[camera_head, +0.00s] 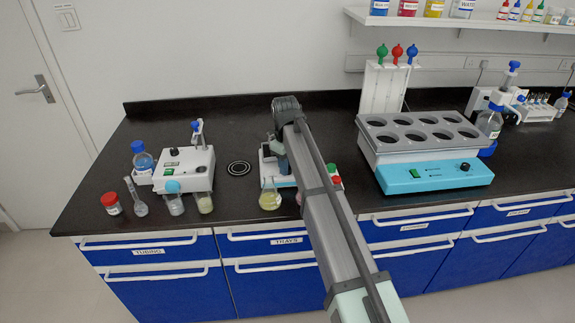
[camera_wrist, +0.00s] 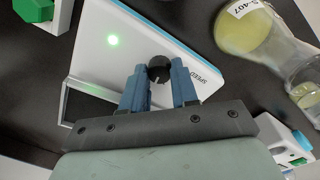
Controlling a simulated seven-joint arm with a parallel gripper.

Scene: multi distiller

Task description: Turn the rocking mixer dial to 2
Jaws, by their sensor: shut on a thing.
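The rocking mixer is a white box with a blue edge; its panel shows in the wrist view (camera_wrist: 115,60) and part of it in the head view (camera_head: 266,176). The dial (camera_wrist: 159,66) is a small black round knob beside the printed word SPEED. My gripper (camera_wrist: 158,76) is shut on the dial, one blue finger on each side. The dial's lower part is partly hidden between the fingers, and I cannot read any numbers or a pointer. In the head view, my arm hides most of the mixer.
A flask with yellow liquid (camera_wrist: 245,30) stands close to the mixer. A green-capped item (camera_wrist: 35,10) is at the upper left. A white stirrer (camera_head: 185,165) with bottles stands left; a large water bath (camera_head: 435,178) stands right. The dark bench between is partly clear.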

